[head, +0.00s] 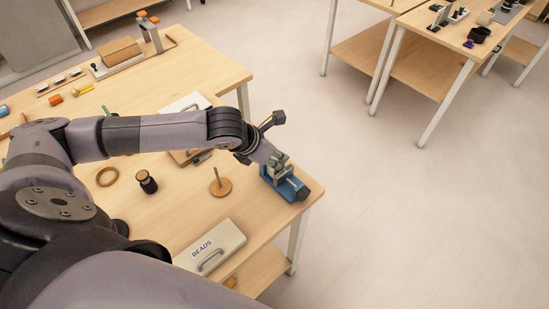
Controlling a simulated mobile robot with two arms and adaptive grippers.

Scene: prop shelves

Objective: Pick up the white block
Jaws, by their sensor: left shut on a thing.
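My left gripper (278,163) reaches down at the right corner of the near table, over a blue vise-like fixture (287,187) with a dark end. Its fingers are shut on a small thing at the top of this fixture. The thing is mostly hidden by the fingers, so I cannot tell its shape, or whether it is the white block or still touches the fixture. I cannot pick out a white block clearly anywhere else. My right gripper is not in view.
On the near table (185,225) are a wooden disc with a peg (220,186), a dark jar (147,182), a ring (107,176) and a pale box marked BEADS (212,248). A cardboard-coloured box (120,51) stands at the back. Open floor lies to the right.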

